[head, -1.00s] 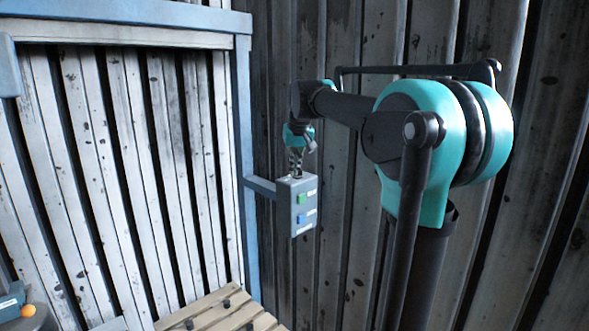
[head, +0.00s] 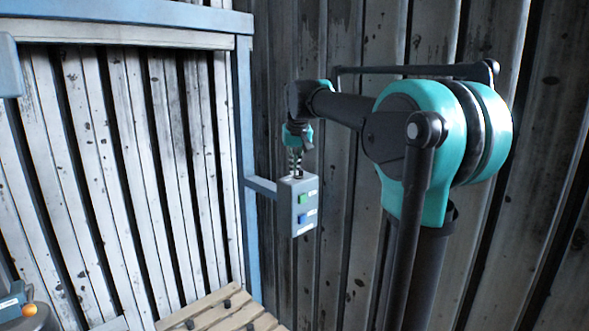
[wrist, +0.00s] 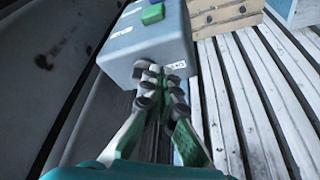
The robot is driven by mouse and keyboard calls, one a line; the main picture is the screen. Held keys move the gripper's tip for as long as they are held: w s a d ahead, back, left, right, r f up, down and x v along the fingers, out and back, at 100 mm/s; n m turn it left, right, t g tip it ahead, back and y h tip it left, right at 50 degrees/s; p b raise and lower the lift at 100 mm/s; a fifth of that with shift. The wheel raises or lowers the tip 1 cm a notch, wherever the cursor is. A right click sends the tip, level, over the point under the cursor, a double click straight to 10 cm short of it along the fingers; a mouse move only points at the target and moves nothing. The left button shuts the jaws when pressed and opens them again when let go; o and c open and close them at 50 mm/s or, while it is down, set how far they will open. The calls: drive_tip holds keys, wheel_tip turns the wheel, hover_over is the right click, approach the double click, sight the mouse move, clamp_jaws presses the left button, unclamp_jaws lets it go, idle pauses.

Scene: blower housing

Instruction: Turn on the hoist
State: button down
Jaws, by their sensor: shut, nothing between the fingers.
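The hoist's grey control box (head: 292,228) hangs on a blue arm beside the blue frame. Its front has a green button (head: 303,198) above a blue button (head: 302,219). My gripper (head: 296,172) points down at the top of the box in the head view, with its fingers together and empty. In the wrist view, the shut fingertips (wrist: 160,80) are close to the box (wrist: 160,42), overlapping its near edge. The green button (wrist: 153,14) shows beyond them. I cannot tell whether the fingertips touch the box.
A blue frame post (head: 246,120) stands just left of the box, and a corrugated metal wall (head: 335,270) lies behind. Slatted wood (head: 215,313) with dark knobs is below. An orange ball-like knob (head: 28,310) is at the lower left.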

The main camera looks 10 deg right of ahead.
drive_tip(key=shift+w+a+m+h, duration=0.15)
drive_tip(key=shift+m+h, duration=0.2)
drive_tip(key=shift+m, duration=0.5)
drive_tip(key=shift+w+a+m+h, duration=0.2)
drive_tip(key=shift+m+h, duration=0.1)
drive_tip(key=shift+m, duration=0.6)
drive_tip(key=shift+w+a+m+h, duration=0.15)
drive_tip(key=shift+m+h, duration=0.2)
drive_tip(key=shift+m, duration=0.5)
idle(2.2)
drive_tip(key=shift+w, duration=0.2)
idle(1.0)
idle(0.3)
drive_tip(key=shift+w+d+r, duration=0.1)
drive_tip(key=shift+w+d, duration=0.05)
drive_tip(key=shift+d, duration=0.55)
